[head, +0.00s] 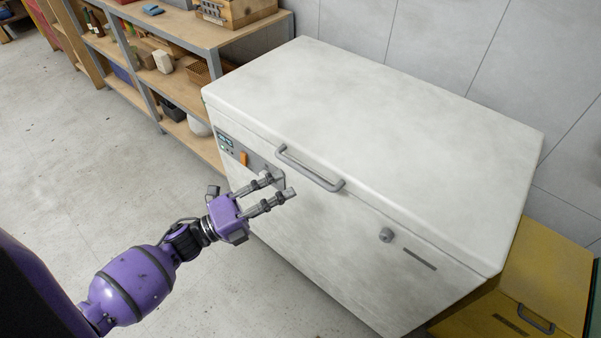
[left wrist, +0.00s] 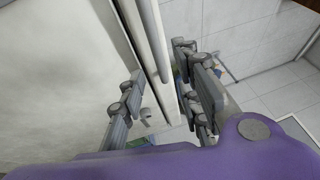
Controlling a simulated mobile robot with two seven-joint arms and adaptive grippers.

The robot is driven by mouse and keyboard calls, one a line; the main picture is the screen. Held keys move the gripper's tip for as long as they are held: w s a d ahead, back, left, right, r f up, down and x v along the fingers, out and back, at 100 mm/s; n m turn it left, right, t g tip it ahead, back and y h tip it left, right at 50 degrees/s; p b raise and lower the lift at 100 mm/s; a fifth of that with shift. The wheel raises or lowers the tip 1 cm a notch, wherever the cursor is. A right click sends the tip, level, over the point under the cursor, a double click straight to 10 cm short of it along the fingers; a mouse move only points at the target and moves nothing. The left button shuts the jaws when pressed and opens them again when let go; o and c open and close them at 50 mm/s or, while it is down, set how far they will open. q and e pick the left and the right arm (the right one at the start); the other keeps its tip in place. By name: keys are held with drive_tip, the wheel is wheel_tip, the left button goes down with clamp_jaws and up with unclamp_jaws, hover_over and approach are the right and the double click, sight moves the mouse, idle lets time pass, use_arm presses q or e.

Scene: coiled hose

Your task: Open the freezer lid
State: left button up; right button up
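The white chest freezer (head: 330,235) stands against the tiled wall, its broad lid (head: 370,110) lying flat and shut. A grey bar handle (head: 308,170) is fixed along the lid's front edge. My left gripper (head: 282,186) is open and empty, in front of the freezer near the handle's left end. In the left wrist view its two fingers (left wrist: 160,75) are spread to either side of a pale bar-like edge; whether they touch anything I cannot tell. My right gripper is out of view.
A round grey lock (head: 386,234) and a control panel with an orange switch (head: 243,158) are on the freezer's front. Shelving (head: 215,45) with boxes stands at the left. A yellow chest (head: 560,270) stands close at the right. The floor at left is clear.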

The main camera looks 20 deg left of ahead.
use_arm(q)
drive_tip(key=p+x, duration=0.1)
drive_tip(key=x, duration=0.6)
drive_tip(key=shift+a, duration=0.15)
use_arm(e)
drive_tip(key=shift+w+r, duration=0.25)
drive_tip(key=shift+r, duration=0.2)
use_arm(q)
drive_tip(key=shift+w+f, duration=0.1)
clamp_jaws()
